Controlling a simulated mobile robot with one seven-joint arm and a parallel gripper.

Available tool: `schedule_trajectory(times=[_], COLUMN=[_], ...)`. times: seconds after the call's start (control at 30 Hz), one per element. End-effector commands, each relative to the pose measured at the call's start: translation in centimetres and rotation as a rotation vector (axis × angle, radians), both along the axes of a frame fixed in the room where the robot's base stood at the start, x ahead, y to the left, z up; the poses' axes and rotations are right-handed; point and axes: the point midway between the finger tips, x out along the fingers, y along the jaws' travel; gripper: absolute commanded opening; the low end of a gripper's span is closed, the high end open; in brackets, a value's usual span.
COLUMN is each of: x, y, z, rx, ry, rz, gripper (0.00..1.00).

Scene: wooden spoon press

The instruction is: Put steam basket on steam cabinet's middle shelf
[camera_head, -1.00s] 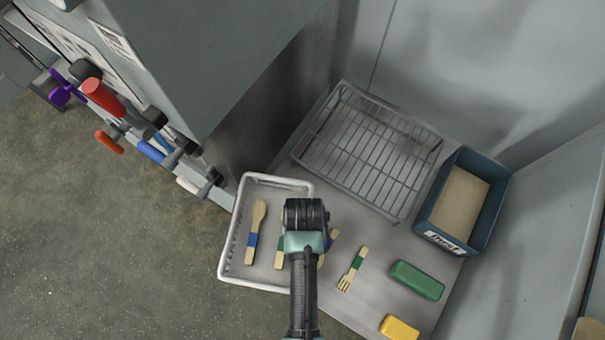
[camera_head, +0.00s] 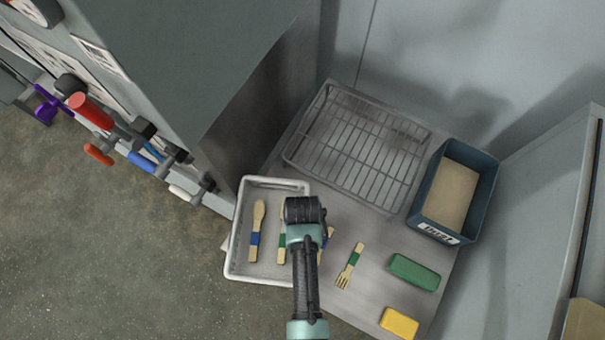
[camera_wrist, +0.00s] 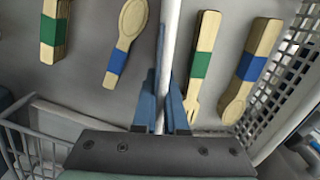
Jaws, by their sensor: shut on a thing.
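The steam basket is the white tray (camera_head: 236,232) holding several wooden spoons and forks with blue or green bands; it shows at the lower middle of the head view. In the wrist view its perforated wall (camera_wrist: 289,98) is at the right. My gripper (camera_head: 304,222) is over the basket's right part and hides much of it. In the wrist view my gripper's two blue fingers (camera_wrist: 163,105) are closed on both sides of a white bar running across the basket. Whether the basket is clear of the table cannot be told. I cannot surely identify the steam cabinet or its middle shelf.
A wire rack (camera_head: 357,152) and a blue labelled bin (camera_head: 428,200) stand behind on the grey table. A wooden fork (camera_head: 350,266), a green block (camera_head: 414,272) and a yellow block (camera_head: 399,323) lie at the right. A grey machine with coloured handles (camera_head: 91,110) is at the left.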

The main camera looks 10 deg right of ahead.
Motion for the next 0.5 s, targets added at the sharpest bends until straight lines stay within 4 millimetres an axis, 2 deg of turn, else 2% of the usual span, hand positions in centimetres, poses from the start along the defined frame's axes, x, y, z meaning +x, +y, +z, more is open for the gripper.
schedule_trajectory(times=[0.03,0.07,0.1,0.2,0.23,0.5], x=[0.03,-0.02,-0.02,-0.03,-0.03,-0.02], y=[0.0,0.01,0.0,0.0,0.0,0.0], z=[-0.26,-0.31,-0.22,-0.21,-0.21,-0.12], rx=[0.0,0.0,0.0,0.0,0.0,0.0], ry=[0.0,0.001,0.001,0.001,0.001,0.001], rz=[0.0,0.0,0.0,0.0,0.0,0.0], gripper=[0.0,0.12,0.19,0.37,0.4,0.4])
